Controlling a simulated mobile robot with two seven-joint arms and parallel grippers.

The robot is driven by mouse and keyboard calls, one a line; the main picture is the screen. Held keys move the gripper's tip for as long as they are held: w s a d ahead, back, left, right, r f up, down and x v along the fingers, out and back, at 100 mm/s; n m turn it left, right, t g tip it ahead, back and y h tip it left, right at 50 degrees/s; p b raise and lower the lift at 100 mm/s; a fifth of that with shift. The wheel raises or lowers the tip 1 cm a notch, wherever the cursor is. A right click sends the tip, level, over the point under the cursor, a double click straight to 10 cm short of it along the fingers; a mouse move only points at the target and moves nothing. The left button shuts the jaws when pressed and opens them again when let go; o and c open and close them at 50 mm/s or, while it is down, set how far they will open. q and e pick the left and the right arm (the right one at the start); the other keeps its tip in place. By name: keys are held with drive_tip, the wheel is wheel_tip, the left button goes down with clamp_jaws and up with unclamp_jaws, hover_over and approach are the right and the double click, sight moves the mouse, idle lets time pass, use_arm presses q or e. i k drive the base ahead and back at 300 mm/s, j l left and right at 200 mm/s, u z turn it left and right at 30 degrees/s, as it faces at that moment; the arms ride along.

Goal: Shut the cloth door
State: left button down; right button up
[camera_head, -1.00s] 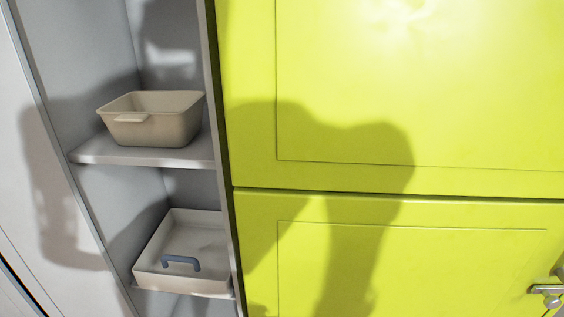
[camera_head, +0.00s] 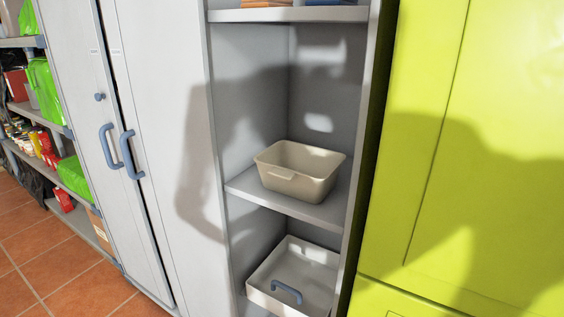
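A tall grey cabinet stands in the middle of the head view. Its left door (camera_head: 75,65) and right door (camera_head: 170,120) each carry a blue handle, the left handle (camera_head: 108,146) and the right handle (camera_head: 131,155). A dark narrow gap runs between these doors; I cannot tell if either is slightly ajar. No label shows which door is the cloth door. Orange folded items, perhaps cloths (camera_head: 262,3), lie on the top visible shelf of the open section at right. Neither of my grippers is in view; only shadows fall on the cabinet.
The open section holds a beige bin (camera_head: 298,172) and a white tray with a blue handle (camera_head: 294,276). A yellow-green cabinet (camera_head: 470,150) stands close at right. A loaded shelf rack (camera_head: 50,118) stands at far left. Tiled floor (camera_head: 75,285) is clear at lower left.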

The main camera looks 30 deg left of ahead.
sight(157, 48)
drive_tip(key=u, duration=1.55)
drive_tip(key=z, duration=0.5)
drive_tip(key=i+j+z, duration=0.1)
drive_tip(key=j+z, duration=0.2)
drive_tip(key=z, duration=0.2)
drive_tip(key=j+z, duration=0.9)
drive_tip(key=j, duration=0.35)
drive_tip(key=j+z, duration=0.15)
drive_tip(key=j, duration=0.3)
drive_tip(key=k+j+z, duration=0.1)
drive_tip(key=j, duration=0.35)
drive_tip(key=k+j, duration=0.1)
drive_tip(key=j, duration=0.35)
drive_tip(key=k+j, duration=0.1)
drive_tip(key=j, duration=0.8)
drive_tip(key=k+j+z, duration=0.1)
drive_tip(key=j, duration=0.3)
drive_tip(key=k+j, duration=0.05)
